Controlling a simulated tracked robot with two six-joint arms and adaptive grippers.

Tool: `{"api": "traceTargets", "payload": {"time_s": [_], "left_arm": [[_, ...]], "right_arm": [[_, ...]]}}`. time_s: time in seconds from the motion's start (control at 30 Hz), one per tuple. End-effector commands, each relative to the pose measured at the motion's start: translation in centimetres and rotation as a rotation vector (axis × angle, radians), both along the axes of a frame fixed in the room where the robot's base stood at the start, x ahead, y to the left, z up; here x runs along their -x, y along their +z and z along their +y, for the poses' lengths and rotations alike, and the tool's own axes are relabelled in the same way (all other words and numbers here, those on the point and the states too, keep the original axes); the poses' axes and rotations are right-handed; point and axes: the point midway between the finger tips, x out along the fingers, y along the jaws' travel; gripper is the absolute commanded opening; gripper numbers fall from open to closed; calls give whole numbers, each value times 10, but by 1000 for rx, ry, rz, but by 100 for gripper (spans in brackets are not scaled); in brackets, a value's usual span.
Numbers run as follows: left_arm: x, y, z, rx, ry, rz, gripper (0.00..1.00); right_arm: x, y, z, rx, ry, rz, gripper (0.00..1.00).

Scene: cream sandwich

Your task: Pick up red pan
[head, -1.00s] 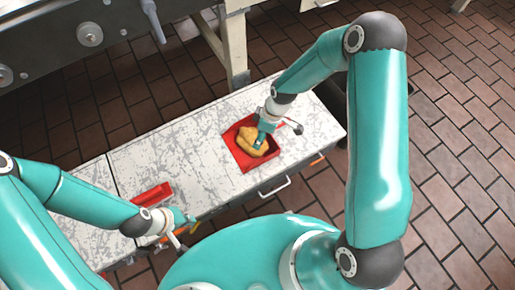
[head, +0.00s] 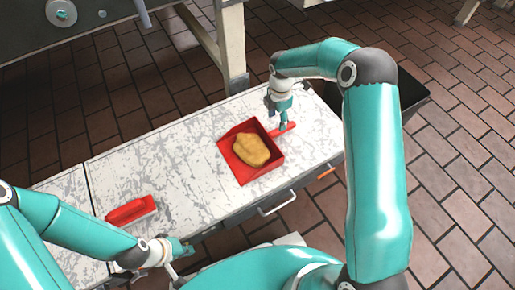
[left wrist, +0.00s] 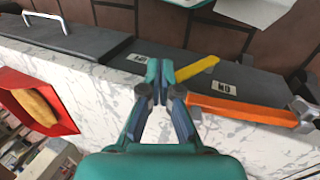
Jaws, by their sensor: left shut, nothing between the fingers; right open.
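The red pan (head: 268,173) is a square, shallow tray lying on the white, scratched worktop, with a tan lump (head: 254,150) in it. Its red handle (head: 287,128) points to the upper right. In the left wrist view the pan (left wrist: 62,120) shows at the left edge. My right gripper (head: 283,127) is open with its fingertips down at the handle; whether they touch it is unclear. My left gripper (head: 187,249) is shut and empty by the front edge of the worktop, and its closed fingers show in the left wrist view (left wrist: 160,66).
A red brush-like tool (head: 130,210) lies on the worktop (head: 190,165) at the left. A dark bin (head: 402,95) stands behind my right arm. Orange (left wrist: 245,110) and yellow (left wrist: 198,69) handles show along the front edge. The worktop between tool and pan is clear.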

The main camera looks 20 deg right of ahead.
Motion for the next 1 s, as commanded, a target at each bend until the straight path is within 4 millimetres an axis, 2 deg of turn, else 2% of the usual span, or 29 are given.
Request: {"api": "traceTargets", "payload": {"time_s": [0.03, 0.1, 0.43, 0.7, 1.0], "left_arm": [[0, -6, 0, 0, 0, 0, 0], [0, -9, 0, 0, 0, 0, 0], [0, -17, 0, 0, 0, 0, 0], [0, -36, 0, 0, 0, 1, 0], [0, -36, 0, 0, 0, 0, 0]], "right_arm": [[1, -13, 0, 0, 0, 2, 56], [0, -23, 0, 0, 0, 2, 56], [0, -45, 1, 0, -1, 1, 56], [-2, -82, 2, 0, -1, 1, 56], [-2, -86, 2, 0, 0, -1, 56]]}}
